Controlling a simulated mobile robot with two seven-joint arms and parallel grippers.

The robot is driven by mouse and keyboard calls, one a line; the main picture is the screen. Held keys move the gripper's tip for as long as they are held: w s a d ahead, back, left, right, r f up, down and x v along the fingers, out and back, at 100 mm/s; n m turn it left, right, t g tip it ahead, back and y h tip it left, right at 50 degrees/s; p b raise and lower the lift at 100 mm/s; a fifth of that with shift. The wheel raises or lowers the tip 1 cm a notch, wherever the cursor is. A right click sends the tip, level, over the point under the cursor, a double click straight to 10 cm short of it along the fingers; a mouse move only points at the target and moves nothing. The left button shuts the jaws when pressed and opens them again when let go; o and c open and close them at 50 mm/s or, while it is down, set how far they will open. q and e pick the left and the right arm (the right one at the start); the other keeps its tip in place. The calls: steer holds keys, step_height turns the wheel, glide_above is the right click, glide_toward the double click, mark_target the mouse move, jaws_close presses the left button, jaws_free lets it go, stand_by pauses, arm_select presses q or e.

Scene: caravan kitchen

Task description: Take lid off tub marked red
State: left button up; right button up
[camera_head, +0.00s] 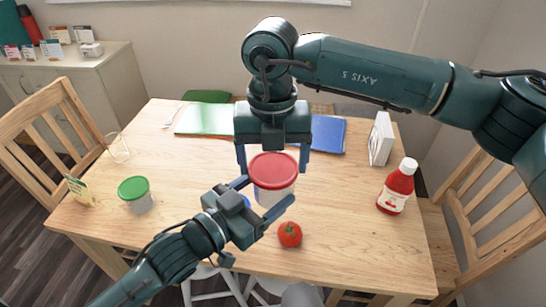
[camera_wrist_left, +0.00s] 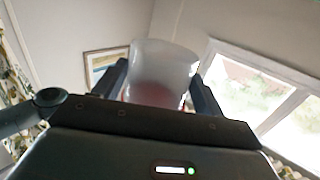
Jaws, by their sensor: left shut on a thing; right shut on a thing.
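The tub (camera_head: 274,194) has a translucent white body and a red lid (camera_head: 273,168). It is near the middle of the table, between both grippers. My right gripper (camera_head: 272,173) comes from above and is shut on the red lid, one finger on each side. My left gripper (camera_head: 268,190) comes from the front left and is shut on the tub's body. In the left wrist view the translucent tub (camera_wrist_left: 163,62) sits between the fingers, with red low in it. I cannot tell whether the lid is still seated on the rim.
A green-lidded tub (camera_head: 135,193) stands at the left of the wooden table (camera_head: 340,235). A tomato (camera_head: 290,235) is just in front of the grippers. A ketchup bottle (camera_head: 397,188) and white box (camera_head: 381,139) stand right. Green (camera_head: 205,118) and blue (camera_head: 328,134) mats lie behind.

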arm_select(q)
steer(key=shift+s+d, duration=0.1)
steer(key=shift+d, duration=0.05)
arm_select(e)
steer(key=shift+a+r, duration=0.15)
steer(key=shift+r, duration=0.05)
arm_select(q)
steer(key=shift+f, duration=0.15)
arm_select(e)
steer(key=shift+r, duration=0.9)
steer(key=shift+r, duration=0.1)
